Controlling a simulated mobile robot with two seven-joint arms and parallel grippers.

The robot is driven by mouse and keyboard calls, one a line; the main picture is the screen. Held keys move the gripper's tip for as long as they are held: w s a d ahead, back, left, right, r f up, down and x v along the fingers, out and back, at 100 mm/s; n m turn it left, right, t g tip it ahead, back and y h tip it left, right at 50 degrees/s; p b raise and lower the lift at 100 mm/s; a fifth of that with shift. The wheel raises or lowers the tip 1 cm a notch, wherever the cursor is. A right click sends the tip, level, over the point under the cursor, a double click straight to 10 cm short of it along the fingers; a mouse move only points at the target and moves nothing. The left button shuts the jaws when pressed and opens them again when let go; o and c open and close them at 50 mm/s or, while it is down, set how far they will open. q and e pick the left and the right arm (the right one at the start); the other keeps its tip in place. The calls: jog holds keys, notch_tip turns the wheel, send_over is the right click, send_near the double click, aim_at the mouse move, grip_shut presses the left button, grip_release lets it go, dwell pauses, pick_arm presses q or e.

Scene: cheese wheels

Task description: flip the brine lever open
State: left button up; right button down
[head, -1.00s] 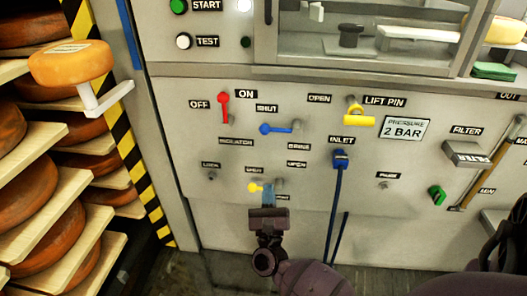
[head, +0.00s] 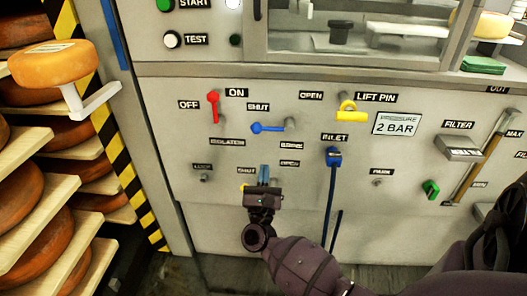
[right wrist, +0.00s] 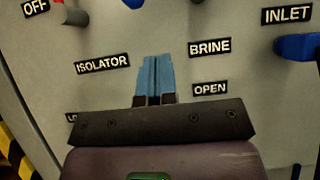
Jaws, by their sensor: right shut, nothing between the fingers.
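The brine lever (head: 268,128) is a blue lever on the grey panel, left of its pivot, below a SHUT label (head: 259,107). A BRINE label (head: 292,146) sits below the pivot and also shows in the right wrist view (right wrist: 210,47). An OPEN label (head: 311,95) is up and right of the pivot. My right gripper (head: 264,170) is shut and empty, below the lever and apart from it. In the right wrist view its blue fingertips (right wrist: 155,75) point at the panel between ISOLATOR and BRINE. My left gripper is out of view.
A red lever (head: 213,105) is up and left. A yellow lever (head: 244,188) is mostly hidden behind my right gripper. A blue inlet plug (head: 333,157) with a hanging hose is to the right. Shelves of cheese wheels (head: 85,134) stand at the left.

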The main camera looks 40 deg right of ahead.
jog(key=w+d+r, duration=0.1)
jog(key=r, duration=0.1)
jog(key=w+d+r, duration=0.1)
jog(key=r, duration=0.1)
jog(key=w+d+r, duration=0.1)
jog(key=r, duration=0.1)
jog(key=shift+w+d+r, duration=0.1)
jog(key=shift+d+r, duration=0.25)
jog(key=shift+d, duration=0.05)
